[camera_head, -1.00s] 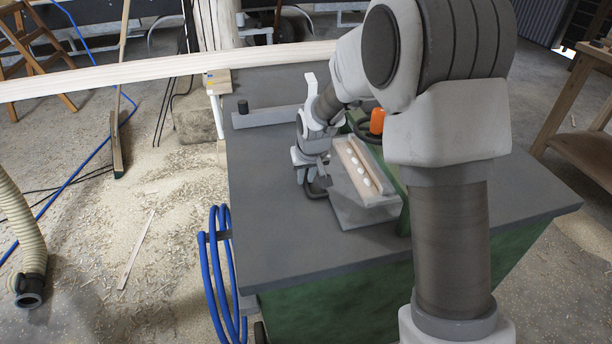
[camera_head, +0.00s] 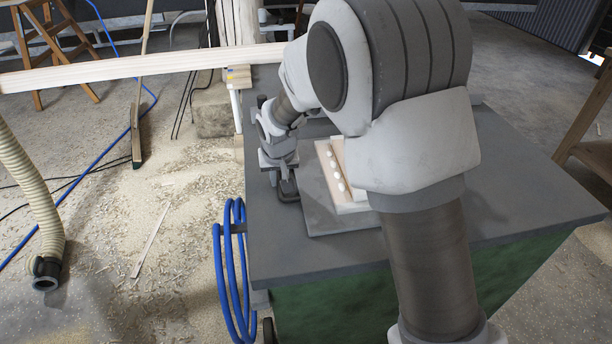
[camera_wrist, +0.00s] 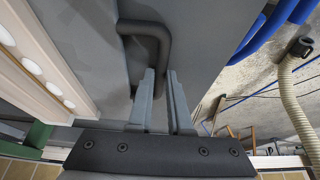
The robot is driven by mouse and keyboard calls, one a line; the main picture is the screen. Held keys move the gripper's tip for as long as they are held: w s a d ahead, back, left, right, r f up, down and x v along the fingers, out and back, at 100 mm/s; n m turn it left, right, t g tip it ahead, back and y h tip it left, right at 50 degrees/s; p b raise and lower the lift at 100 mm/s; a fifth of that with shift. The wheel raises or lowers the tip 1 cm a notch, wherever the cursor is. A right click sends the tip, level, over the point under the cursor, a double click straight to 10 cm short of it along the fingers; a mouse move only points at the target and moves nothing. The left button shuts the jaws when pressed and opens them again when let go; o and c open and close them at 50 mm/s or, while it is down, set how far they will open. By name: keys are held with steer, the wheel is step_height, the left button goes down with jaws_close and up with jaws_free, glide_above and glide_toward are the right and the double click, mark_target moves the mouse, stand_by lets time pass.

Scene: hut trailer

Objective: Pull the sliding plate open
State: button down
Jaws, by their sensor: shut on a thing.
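The sliding plate (camera_head: 316,208) is a flat grey sheet on the dark grey table top. A dark bar handle (camera_head: 288,193) sits at its left side, near the table's left edge. The exact contact is partly hidden by the fingers. My arm hides the right part of the plate.
A pale wooden block with several white dots (camera_head: 341,178) stands on the plate. The table top (camera_head: 345,255) is clear in front. Blue hose coils (camera_head: 228,270) hang by the table's left side. A long pale beam (camera_head: 130,67) lies across the back left.

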steer(key=s+a, duration=0.2)
steer(key=a, duration=0.8)
steer(key=c, duration=0.8)
jaws_free()
steer(key=shift+c, duration=0.2)
steer(key=p+v, duration=0.3)
steer(key=v, duration=1.4)
steer(key=shift+r, duration=0.25)
